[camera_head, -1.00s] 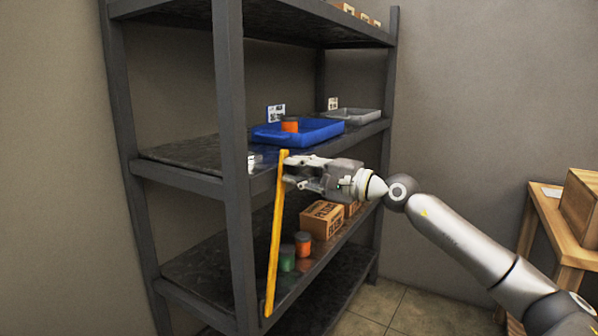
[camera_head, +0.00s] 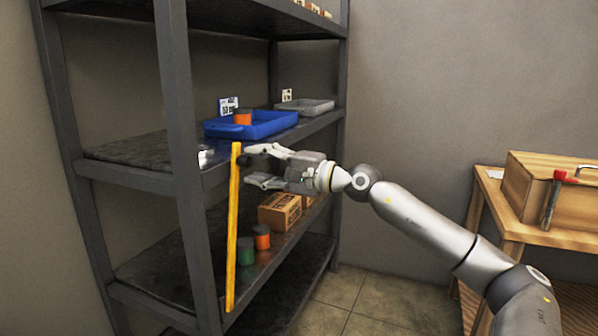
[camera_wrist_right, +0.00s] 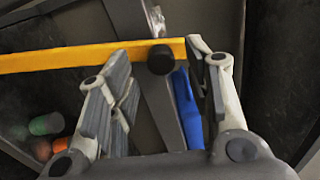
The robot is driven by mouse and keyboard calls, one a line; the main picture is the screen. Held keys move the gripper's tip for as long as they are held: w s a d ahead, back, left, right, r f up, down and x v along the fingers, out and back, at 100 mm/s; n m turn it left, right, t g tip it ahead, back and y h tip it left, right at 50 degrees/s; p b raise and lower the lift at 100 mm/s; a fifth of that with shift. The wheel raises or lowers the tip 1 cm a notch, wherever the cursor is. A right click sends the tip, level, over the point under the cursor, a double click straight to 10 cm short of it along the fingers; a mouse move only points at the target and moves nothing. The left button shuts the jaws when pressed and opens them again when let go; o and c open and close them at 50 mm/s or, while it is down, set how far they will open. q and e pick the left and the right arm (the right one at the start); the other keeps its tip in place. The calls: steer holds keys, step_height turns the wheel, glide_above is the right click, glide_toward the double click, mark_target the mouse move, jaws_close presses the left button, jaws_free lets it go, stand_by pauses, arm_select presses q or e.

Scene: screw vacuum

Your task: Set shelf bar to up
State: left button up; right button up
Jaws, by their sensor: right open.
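The shelf bar is a long yellow bar (camera_head: 232,235) that stands upright at the front of the dark shelf rack (camera_head: 182,150). Its upper end is level with the middle shelf and its lower end is near the bottom shelf. My right gripper (camera_head: 252,164) is open, with its fingers pointing at the upper part of the bar. In the right wrist view the yellow bar (camera_wrist_right: 70,59) runs in from the left and ends between the open fingers (camera_wrist_right: 160,85), close to a black round knob (camera_wrist_right: 161,60). I cannot tell whether the fingers touch the bar. My left gripper is not in view.
A blue tray (camera_head: 270,127) with an orange can (camera_head: 243,117) and a grey tray (camera_head: 312,106) stand on the middle shelf. A cardboard box (camera_head: 279,211), an orange can (camera_head: 261,237) and a green can (camera_head: 246,252) are below. A wooden table (camera_head: 540,237) stands at the right.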

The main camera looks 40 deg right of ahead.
steer(key=shift+s+d, duration=0.1)
steer(key=shift+s, duration=0.6)
steer(key=v, duration=0.8)
steer(key=shift+s+d, duration=0.15)
steer(key=shift+s, duration=0.05)
